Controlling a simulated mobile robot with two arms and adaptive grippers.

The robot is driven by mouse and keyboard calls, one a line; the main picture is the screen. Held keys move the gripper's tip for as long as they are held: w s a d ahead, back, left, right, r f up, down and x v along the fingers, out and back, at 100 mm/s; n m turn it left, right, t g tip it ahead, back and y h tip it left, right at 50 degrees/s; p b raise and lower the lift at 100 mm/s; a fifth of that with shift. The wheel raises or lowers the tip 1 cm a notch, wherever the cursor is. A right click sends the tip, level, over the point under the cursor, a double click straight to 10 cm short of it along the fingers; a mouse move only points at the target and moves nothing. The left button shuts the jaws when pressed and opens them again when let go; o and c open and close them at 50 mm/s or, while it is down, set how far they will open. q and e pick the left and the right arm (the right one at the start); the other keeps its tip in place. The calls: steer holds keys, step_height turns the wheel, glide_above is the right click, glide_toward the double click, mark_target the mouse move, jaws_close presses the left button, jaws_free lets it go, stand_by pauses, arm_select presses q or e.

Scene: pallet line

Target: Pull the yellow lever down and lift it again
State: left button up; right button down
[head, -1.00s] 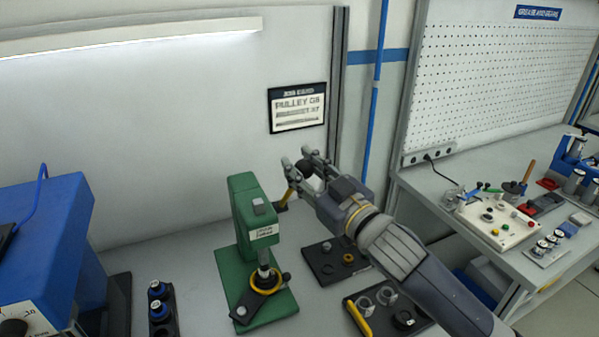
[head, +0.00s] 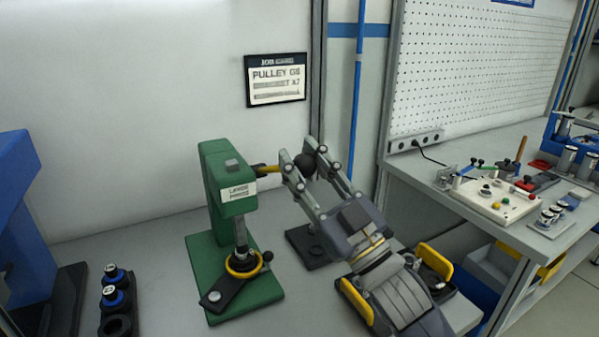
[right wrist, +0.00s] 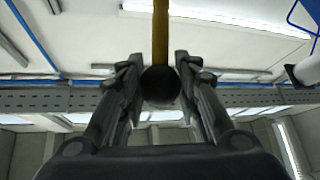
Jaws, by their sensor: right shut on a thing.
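The green lever press (head: 217,190) stands on the bench at the middle left in the head view. Its yellow lever (head: 266,168) comes out from the right of the press head, roughly level, and ends in a black ball knob (head: 306,165). My right gripper (head: 298,152) is shut on the knob, with one finger on each side. In the right wrist view the knob (right wrist: 160,86) sits between the fingers, with the yellow lever (right wrist: 160,35) running up from it. The fingers partly cover the lever in the head view. My left gripper is not in view.
A yellow ring (head: 242,266) lies under the press ram. A black holder with blue-topped parts (head: 115,297) stands to the left, beside a blue machine (head: 25,225). Dark trays lie partly behind my right arm. A job card (head: 276,80) hangs on the wall.

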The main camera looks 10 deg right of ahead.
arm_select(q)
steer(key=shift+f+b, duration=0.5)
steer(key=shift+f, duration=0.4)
arm_select(e)
steer(key=shift+s+f+y, duration=0.2)
steer(key=shift+f+y, duration=0.1)
steer(key=shift+f, duration=0.25)
steer(key=c, duration=1.2)
jaws_free()
steer(key=shift+o, duration=0.2)
steer(key=shift+d, duration=0.1)
steer(key=v, duration=1.2)
